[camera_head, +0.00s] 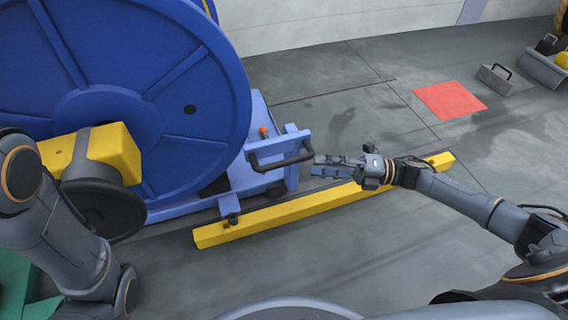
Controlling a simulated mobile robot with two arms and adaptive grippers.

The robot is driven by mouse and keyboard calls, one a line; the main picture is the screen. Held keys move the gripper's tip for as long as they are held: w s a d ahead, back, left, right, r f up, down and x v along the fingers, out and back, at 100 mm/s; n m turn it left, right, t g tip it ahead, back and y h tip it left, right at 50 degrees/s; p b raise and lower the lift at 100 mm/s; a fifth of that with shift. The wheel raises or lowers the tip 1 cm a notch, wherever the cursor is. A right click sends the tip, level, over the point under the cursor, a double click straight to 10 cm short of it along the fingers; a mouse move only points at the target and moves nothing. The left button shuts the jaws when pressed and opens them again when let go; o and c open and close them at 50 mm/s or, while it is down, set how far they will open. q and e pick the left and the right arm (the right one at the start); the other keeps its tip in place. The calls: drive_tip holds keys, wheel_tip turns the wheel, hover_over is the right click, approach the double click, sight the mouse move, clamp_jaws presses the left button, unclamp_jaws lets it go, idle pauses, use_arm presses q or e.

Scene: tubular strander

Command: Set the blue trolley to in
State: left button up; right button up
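The blue trolley (258,178) stands at the left centre and bears a large blue reel (190,75). A black handle (282,160) sticks out from the trolley's right end. My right gripper (320,166) comes in from the right, with its fingers pointing left, close to the right end of the handle. I cannot tell whether it touches the handle, and the gap between its fingers is hard to make out. My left arm is at the lower left; its gripper is not in the picture.
A yellow floor rail (280,212) lies in front of the trolley, passing below my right gripper. A yellow block (105,150) is by the reel's hub. A red floor patch (449,100) and a grey block with a handle (504,80) are at the upper right. Grey floor lies open between.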

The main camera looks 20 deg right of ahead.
sight(284, 160)
drive_tip(key=b+x, duration=0.3)
drive_tip(key=x, duration=0.5)
drive_tip(key=shift+x, duration=0.75)
clamp_jaws()
